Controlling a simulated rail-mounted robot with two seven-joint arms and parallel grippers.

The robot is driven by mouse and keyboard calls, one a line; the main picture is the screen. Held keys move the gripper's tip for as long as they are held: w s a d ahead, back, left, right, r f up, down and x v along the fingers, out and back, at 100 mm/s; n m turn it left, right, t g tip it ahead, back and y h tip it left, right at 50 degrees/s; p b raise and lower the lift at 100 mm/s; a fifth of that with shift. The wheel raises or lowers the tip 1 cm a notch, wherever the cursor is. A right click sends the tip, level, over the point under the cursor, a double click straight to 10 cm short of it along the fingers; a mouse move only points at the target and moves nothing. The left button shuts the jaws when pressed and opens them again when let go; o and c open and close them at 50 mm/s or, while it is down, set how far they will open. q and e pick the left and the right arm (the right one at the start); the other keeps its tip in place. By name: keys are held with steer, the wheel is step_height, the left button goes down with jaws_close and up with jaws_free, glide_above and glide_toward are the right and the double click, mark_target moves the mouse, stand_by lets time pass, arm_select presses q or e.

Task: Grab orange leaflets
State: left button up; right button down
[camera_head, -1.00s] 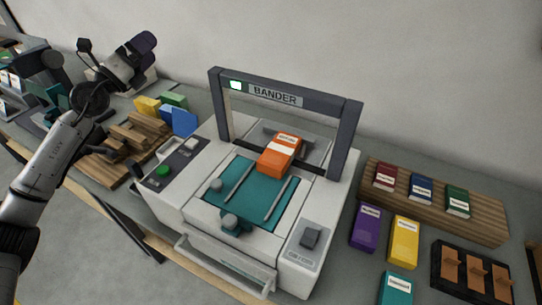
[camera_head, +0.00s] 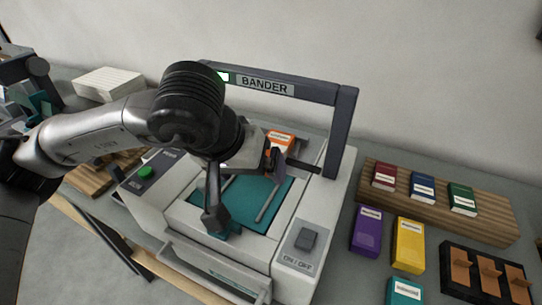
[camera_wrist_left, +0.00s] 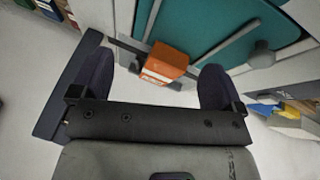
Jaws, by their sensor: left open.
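The orange leaflets (camera_head: 282,139) are a small block-like stack with a white label or band, lying on the bander (camera_head: 338,130) under its dark arch. In the head view my left arm and gripper partly cover them. My left gripper (camera_head: 243,190) hangs over the bander's teal bed (camera_head: 277,192), its fingers spread. In the left wrist view the orange leaflets (camera_wrist_left: 166,62) lie between the two open dark fingers of my left gripper (camera_wrist_left: 157,82), toward their tips. I cannot tell whether either finger touches them. My right gripper is not in view.
Right of the bander, a wooden rack (camera_head: 488,223) holds red, blue and green packs. Purple (camera_head: 367,230), yellow (camera_head: 408,244) and teal (camera_head: 404,291) packs lie in front, beside a black tray (camera_head: 451,276). A white paper stack (camera_head: 105,83) is at back left. The arch stands close to my gripper.

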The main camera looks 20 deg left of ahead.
mark_target(285, 141)
arm_select(q)
steer(key=shift+s+a+f+m+y, duration=0.4)
steer(key=shift+a+f+m+y, duration=0.3)
steer(key=shift+f+m+y, duration=0.1)
steer(key=shift+w+a+f, duration=0.1)
steer(key=shift+w, duration=0.2)
steer(key=w+b, duration=0.1)
steer(key=w, duration=0.3)
steer(key=w+b, duration=0.1)
steer(key=w, duration=0.3)
steer(key=shift+d, duration=0.2)
steer(key=shift+w+b, duration=0.3)
steer(key=shift+w, duration=0.2)
steer(key=shift+w+d+b, duration=0.1)
steer(key=shift+w+b, duration=0.2)
steer(key=shift+w, duration=0.85)
steer(key=shift+b+x, duration=0.55)
steer(key=shift+x, duration=0.2)
steer(key=shift+w+f+b, duration=0.1)
steer(key=shift+f+b, duration=0.3)
steer(key=shift+f, duration=0.3)
steer(key=shift+w, duration=0.1)
